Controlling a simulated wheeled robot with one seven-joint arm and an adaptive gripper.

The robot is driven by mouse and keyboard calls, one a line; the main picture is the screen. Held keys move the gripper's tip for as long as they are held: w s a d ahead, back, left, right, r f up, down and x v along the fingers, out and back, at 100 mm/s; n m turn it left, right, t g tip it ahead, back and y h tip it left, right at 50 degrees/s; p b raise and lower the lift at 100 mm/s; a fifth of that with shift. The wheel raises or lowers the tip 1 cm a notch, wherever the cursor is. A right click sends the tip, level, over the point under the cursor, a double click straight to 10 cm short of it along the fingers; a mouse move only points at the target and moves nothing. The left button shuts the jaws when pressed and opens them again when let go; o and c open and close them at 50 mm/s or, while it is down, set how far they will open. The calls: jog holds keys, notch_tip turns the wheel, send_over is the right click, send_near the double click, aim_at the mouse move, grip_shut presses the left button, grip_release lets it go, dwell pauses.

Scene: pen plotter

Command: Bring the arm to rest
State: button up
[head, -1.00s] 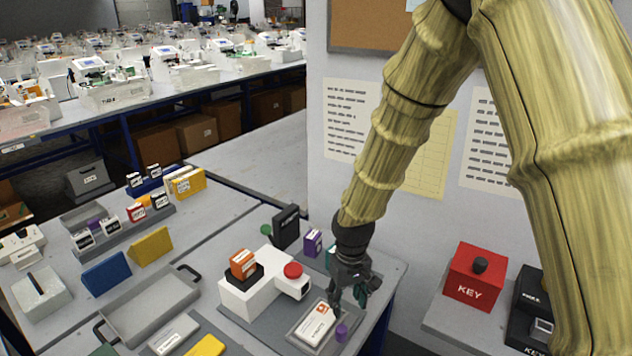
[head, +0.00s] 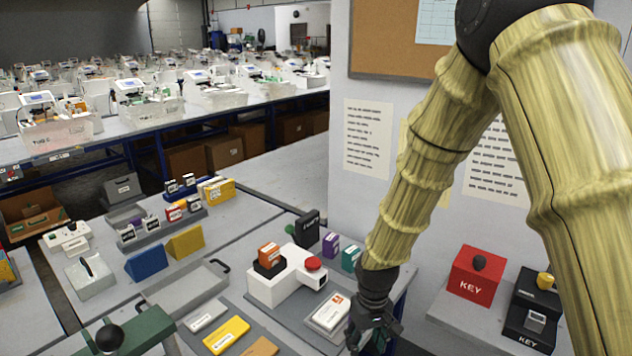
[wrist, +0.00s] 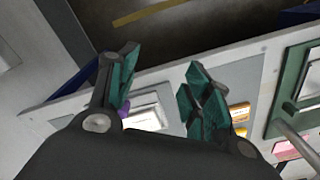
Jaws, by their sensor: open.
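My arm is wrapped in a yellowish, bamboo-like cover and hangs down on the right of the head view. My gripper (head: 373,335) is at its lower end, near the front right edge of the bench. In the wrist view my gripper (wrist: 160,95) has its two teal fingers spread apart with nothing between them. Beyond the fingers are the bench edge, a white card (wrist: 148,117) and a bit of purple. In the head view the white card (head: 330,312) lies in a grey tray just left of the gripper.
A white plotter (head: 275,290) with a red button (head: 313,263) and an orange block (head: 269,255) stands left of the gripper. A red KEY box (head: 475,275) and a black KEY box (head: 530,318) stand at right. A wall panel with sheets rises behind the arm.

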jog(key=s+d+f+m+y, duration=0.1)
jog(key=s+d+f, duration=0.1)
jog(key=s+f, duration=0.45)
jog(key=s+d+f+m, duration=0.15)
jog(key=s+f, duration=0.25)
jog(key=f, duration=0.5)
jog(key=s+d+f, duration=0.2)
jog(key=s+f, duration=0.1)
jog(key=s, duration=0.4)
jog(key=s+d+f+m, duration=0.1)
jog(key=s+d+f, duration=0.2)
jog(key=s, duration=0.3)
jog(key=s+d+f+h, duration=0.1)
jog(key=s+d+f, duration=0.1)
jog(key=s+f, duration=0.2)
jog(key=s, duration=0.3)
jog(key=shift+s+d+f+b, duration=0.2)
jog(key=shift+s+d+b, duration=0.1)
jog(key=shift+d, duration=0.05)
